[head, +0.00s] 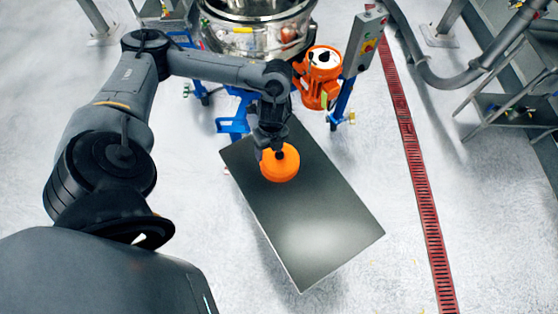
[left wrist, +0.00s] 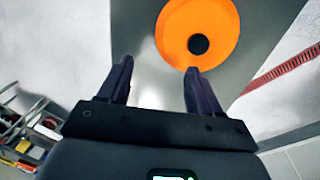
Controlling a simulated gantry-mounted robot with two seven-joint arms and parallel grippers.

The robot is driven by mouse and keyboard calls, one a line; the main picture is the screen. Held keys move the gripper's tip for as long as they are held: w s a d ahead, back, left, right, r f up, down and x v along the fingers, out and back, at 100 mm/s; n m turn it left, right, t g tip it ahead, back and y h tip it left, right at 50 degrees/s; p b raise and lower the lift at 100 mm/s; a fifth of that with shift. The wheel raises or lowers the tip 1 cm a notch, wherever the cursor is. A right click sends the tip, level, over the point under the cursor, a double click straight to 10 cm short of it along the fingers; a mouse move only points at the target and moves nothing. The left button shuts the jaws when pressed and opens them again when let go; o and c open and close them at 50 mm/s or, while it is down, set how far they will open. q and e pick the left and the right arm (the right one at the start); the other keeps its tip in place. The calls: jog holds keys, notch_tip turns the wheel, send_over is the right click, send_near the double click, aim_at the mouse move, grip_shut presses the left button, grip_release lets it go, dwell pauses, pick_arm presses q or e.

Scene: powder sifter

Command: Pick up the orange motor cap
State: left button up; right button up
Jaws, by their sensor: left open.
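The orange motor cap (head: 280,163) is a round orange disc with a dark centre. It lies on the dark flat table top (head: 320,223), near its far end. In the left wrist view the cap (left wrist: 182,30) shows beyond the fingertips, above and to the right. My left gripper (head: 272,142) is at the far edge of the cap in the head view. In the left wrist view the left gripper (left wrist: 157,70) has its two fingers apart with nothing between them. Whether the fingers touch the cap cannot be told. My right gripper is not in view.
An orange motor (head: 319,78) stands behind the table, beside a steel sifter vessel (head: 258,32) and a control box (head: 364,42) on a post. A red floor grate (head: 415,170) runs along the right. The near part of the table top is bare.

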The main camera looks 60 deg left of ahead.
aim_at(280, 159)
pick_arm(q)
jog(key=shift+t, duration=0.7)
jog(key=w+b, duration=0.1)
jog(key=w+a+f+b, duration=0.1)
jog(key=w, duration=0.1)
jog(key=w+f+b, duration=0.1)
jog(key=b, duration=0.1)
jog(key=shift+w+a, duration=0.15)
jog(key=shift+a, duration=0.1)
jog(key=shift+f, duration=0.65)
jog(key=shift+f+b, duration=0.4)
jog(key=shift+f, duration=0.1)
notch_tip(280, 159, down, 4)
jog(key=shift+w+f, duration=0.1)
jog(key=shift+w, duration=0.05)
grip_shut()
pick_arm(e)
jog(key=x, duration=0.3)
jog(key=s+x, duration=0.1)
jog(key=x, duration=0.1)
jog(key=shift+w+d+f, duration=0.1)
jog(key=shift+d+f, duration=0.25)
